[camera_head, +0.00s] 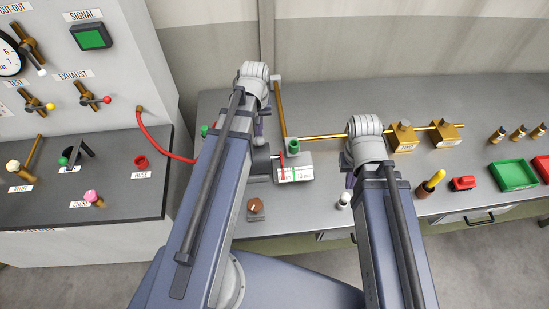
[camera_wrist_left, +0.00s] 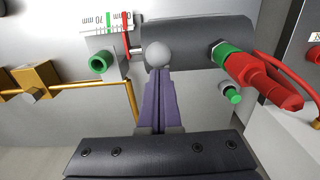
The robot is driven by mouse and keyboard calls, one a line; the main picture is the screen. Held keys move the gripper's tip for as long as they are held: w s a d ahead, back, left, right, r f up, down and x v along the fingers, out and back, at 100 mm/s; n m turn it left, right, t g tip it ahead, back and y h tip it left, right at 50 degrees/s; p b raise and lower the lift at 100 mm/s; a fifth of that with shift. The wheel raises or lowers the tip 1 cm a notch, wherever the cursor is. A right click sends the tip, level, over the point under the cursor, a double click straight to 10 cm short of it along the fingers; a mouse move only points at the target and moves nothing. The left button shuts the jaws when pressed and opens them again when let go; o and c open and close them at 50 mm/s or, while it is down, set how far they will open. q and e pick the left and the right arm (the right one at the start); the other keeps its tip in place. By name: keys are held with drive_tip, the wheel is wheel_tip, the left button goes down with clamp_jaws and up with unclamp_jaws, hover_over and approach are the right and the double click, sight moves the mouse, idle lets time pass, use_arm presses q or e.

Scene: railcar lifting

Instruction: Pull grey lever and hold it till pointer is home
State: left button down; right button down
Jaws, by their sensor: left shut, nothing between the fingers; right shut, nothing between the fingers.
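A grey ball knob (camera_wrist_left: 158,54), seemingly the grey lever's end, shows in the left wrist view in front of a dark grey cylinder (camera_wrist_left: 205,40). My left gripper (camera_wrist_left: 159,72) is shut and empty, its tips right at the knob; I cannot tell if they touch. In the head view my left gripper (camera_head: 260,128) is mostly hidden by its arm. The red pointer (camera_wrist_left: 126,36) stands apart from a green mark on the white scale (camera_wrist_left: 120,19). In the head view the pointer (camera_head: 283,166) is left of that mark. My right gripper (camera_head: 349,181) is shut above the bench's front.
A red hose (camera_head: 165,143) runs from the left panel to the cylinder. A brass pipe (camera_head: 325,136) leads right to brass blocks (camera_head: 402,138). The bench's back is clear.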

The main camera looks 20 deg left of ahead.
use_arm(q)
drive_tip(key=shift+w, duration=0.1)
drive_tip(key=shift+w+a+r+p, duration=0.45)
drive_tip(key=shift+w+r+p, duration=0.05)
drive_tip(key=shift+w, duration=0.3)
wheel_tip(320, 180, up, 7)
drive_tip(key=p, duration=0.7)
